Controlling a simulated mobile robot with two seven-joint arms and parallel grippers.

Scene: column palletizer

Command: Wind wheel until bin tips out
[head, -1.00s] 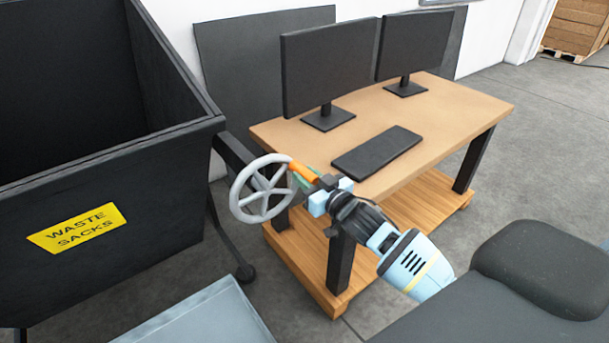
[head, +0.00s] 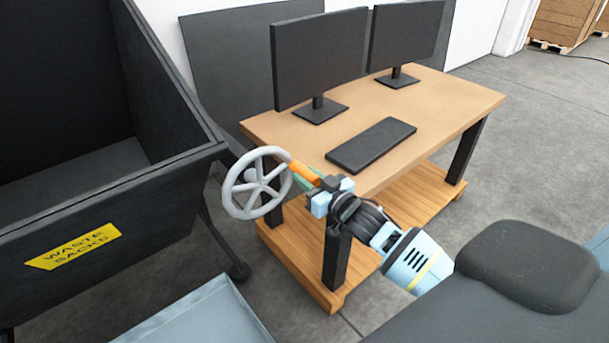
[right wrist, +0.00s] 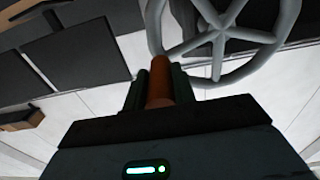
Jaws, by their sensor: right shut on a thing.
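The grey spoked wheel (head: 257,183) is mounted at the right side of the black bin (head: 110,215), which bears a yellow "WASTE SACKS" label (head: 73,247). An orange handle (head: 303,172) sticks out from the wheel's rim on its upper right. My right gripper (head: 307,179) is shut on the orange handle. In the right wrist view the handle (right wrist: 159,84) stands between the two fingers, with the wheel (right wrist: 222,40) beyond. The bin is tilted, and part of its inner floor shows. My left gripper is not in view.
A wooden desk (head: 450,100) with two monitors (head: 318,58) and a black keyboard (head: 371,145) stands close behind my right gripper. A light blue-grey tray (head: 200,318) lies below the bin at the front. Open grey floor is at the right.

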